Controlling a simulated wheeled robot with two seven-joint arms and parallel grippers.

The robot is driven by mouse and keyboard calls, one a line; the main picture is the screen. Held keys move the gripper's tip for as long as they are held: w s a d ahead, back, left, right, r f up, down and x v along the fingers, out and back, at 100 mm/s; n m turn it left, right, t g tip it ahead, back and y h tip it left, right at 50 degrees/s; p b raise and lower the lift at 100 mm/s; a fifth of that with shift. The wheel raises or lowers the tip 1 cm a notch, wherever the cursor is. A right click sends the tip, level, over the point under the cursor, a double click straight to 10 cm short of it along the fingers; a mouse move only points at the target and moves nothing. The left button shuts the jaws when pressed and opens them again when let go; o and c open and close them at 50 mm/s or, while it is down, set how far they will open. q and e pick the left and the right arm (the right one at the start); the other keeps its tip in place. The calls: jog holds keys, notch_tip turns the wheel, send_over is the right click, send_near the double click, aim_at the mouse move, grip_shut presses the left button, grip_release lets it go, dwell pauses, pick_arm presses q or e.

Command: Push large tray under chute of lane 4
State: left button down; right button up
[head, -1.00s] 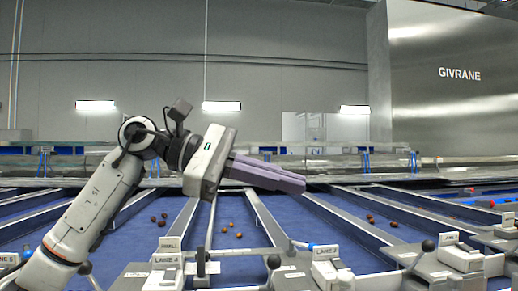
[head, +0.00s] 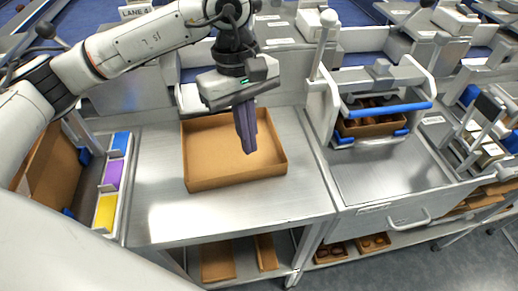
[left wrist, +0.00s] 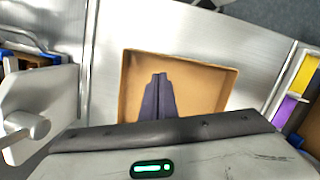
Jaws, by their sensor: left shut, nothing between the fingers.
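The large tray (head: 205,150) is an open, empty brown cardboard box on a steel bench top (head: 160,205). It also shows in the left wrist view (left wrist: 205,85). My left gripper (head: 248,148) points down with its dark purple fingers shut and empty. In the head view its tips overlap the tray's interior; in the left wrist view its fingers (left wrist: 160,78) also lie over the tray floor. I cannot tell whether they touch it. A LANE 4 label (head: 136,12) shows at the top, behind my left arm. The chute itself is not clearly visible. My right gripper is out of view.
A holder with blue, purple and yellow cards (head: 110,175) stands left of the tray. A neighbouring station with a blue bar (head: 390,110) and a small filled tray is to the right. Smaller trays (head: 217,260) lie on the shelf below. Bare bench surrounds the tray's front.

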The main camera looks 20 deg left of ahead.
aim_at(260, 169)
pick_arm(q)
jog(key=d, duration=0.1)
jog(key=s+d+p, duration=0.1)
jog(key=s+d, duration=0.1)
jog(key=shift+s+d+f, duration=0.15)
jog(key=shift+f, duration=0.1)
jog(key=shift+f+b, duration=0.55)
jog(key=shift+f, duration=0.1)
